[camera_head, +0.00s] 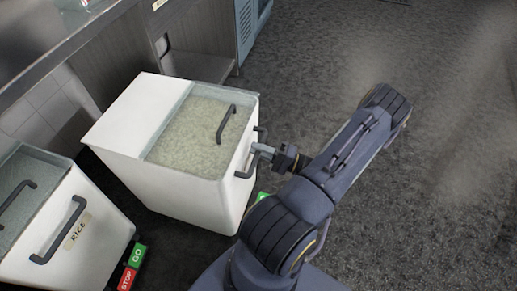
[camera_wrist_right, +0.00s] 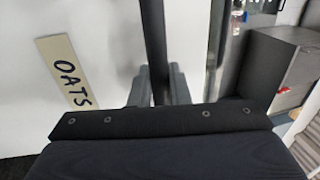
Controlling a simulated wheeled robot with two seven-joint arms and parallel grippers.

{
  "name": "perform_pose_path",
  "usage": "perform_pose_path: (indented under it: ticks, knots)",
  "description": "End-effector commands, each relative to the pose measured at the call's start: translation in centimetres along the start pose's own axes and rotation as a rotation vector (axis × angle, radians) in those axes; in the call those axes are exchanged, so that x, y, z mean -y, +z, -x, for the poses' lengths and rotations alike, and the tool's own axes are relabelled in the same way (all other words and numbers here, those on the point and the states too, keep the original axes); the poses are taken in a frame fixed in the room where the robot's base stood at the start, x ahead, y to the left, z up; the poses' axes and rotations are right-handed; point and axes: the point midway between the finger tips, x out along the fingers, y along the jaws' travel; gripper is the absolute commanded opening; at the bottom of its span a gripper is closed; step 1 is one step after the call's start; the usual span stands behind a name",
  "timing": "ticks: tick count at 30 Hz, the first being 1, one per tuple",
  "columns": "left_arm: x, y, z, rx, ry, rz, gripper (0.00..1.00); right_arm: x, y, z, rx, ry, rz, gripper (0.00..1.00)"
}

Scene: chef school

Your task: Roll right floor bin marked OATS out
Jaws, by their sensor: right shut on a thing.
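The right floor bin (camera_head: 195,190) is a white box with a clear lid section over pale grain. A dark handle is on its lid and another dark handle (camera_head: 242,173) is on its front. In the right wrist view its OATS label (camera_wrist_right: 67,72) is left of the dark handle bar (camera_wrist_right: 155,45). My right gripper (camera_head: 258,150) is at the bin's front, shut on the front handle; its fingers (camera_wrist_right: 162,85) show on both sides of the bar. The bin stands on the floor, angled out from the counter. My left gripper is not in view.
A second white bin marked RICE (camera_head: 85,245) stands at the lower left, with red STOP and green GO tags (camera_head: 132,268) by its base. A metal counter (camera_head: 50,35) runs along the upper left. Dark open floor (camera_head: 420,180) fills the right side.

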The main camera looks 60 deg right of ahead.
Motion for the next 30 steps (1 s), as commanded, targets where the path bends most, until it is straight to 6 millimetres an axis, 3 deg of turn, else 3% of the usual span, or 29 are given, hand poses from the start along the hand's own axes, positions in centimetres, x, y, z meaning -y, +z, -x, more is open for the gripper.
perform_pose_path:
  ticks: [3, 4, 9, 19, 30]
  knots:
    - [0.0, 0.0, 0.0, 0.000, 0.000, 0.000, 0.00, -0.1, 0.1, 0.0, 0.004, 0.003, -0.001, 0.00]
    - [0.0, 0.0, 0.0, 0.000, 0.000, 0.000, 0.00, -0.1, 0.1, 0.0, 0.004, 0.003, -0.001, 0.17]
    - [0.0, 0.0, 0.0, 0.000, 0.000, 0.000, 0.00, -0.1, 0.1, 0.0, 0.003, 0.002, 0.000, 0.36]
    - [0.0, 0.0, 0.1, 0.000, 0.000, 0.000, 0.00, 0.0, 0.0, 0.6, 0.000, 0.003, 0.002, 0.36]
    - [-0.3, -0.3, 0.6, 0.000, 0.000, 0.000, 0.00, 0.0, 0.0, 6.5, 0.000, 0.003, 0.001, 0.36]
